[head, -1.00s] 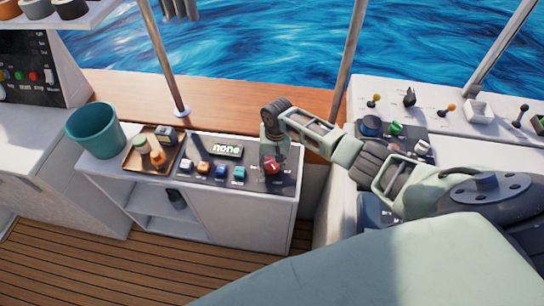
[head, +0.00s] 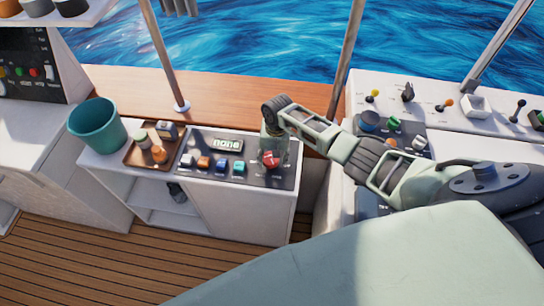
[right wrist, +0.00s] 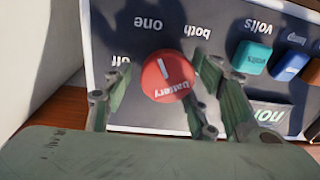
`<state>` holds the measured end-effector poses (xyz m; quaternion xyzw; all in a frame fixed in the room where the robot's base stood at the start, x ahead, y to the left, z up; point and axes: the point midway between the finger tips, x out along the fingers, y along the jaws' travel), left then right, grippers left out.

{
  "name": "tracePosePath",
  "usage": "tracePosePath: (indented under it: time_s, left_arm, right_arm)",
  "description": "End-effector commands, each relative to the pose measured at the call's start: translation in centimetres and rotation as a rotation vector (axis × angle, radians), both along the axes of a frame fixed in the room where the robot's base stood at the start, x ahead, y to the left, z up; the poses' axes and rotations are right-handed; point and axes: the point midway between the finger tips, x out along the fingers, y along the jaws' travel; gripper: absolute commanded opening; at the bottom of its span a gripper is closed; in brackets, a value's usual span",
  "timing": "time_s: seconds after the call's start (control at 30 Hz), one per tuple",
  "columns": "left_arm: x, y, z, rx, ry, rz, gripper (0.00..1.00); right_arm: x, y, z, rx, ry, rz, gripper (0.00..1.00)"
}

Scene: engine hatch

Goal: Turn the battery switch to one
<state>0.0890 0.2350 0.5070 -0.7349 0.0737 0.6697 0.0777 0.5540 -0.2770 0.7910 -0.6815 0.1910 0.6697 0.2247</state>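The red round battery switch (head: 269,160) is at the right end of the dark panel on the white cabinet. In the right wrist view the switch (right wrist: 167,76) shows a white mark and the word "battery". The labels "off", "one" and "both" appear upside down around it; I cannot tell exactly which the mark points at. My right gripper (right wrist: 163,68) is open, pointing down, one finger on each side of the switch, with small gaps visible. In the head view my right gripper (head: 272,148) is over the switch. My left gripper is not in view.
The panel's display (head: 228,144) reads "none". Several coloured buttons stand left of the switch, the teal one (right wrist: 251,57) closest. A brown tray (head: 135,159) with small items and a teal bucket (head: 97,125) stand further left. A console with levers (head: 447,105) is at the right.

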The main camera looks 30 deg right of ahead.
Motion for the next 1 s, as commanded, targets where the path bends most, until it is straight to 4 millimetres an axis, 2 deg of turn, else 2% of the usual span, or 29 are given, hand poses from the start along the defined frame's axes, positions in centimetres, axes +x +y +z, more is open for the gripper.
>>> tracePosePath:
  time_s: [0.33, 0.47, 0.57, 1.0]
  left_arm:
    - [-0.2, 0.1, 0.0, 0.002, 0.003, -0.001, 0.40]
    - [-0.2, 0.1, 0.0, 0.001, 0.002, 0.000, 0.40]
    - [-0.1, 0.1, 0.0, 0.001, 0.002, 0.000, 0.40]
    - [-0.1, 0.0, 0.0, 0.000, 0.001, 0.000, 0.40]
  right_arm:
    - [0.1, 0.3, 0.1, 0.005, -0.002, 0.002, 0.58]
    - [0.1, 0.2, 0.8, 0.006, -0.003, 0.002, 0.58]
    - [0.1, 0.1, 2.1, 0.004, -0.004, 0.002, 0.58]
    - [-0.3, -0.4, 10.4, 0.004, -0.004, 0.001, 0.58]
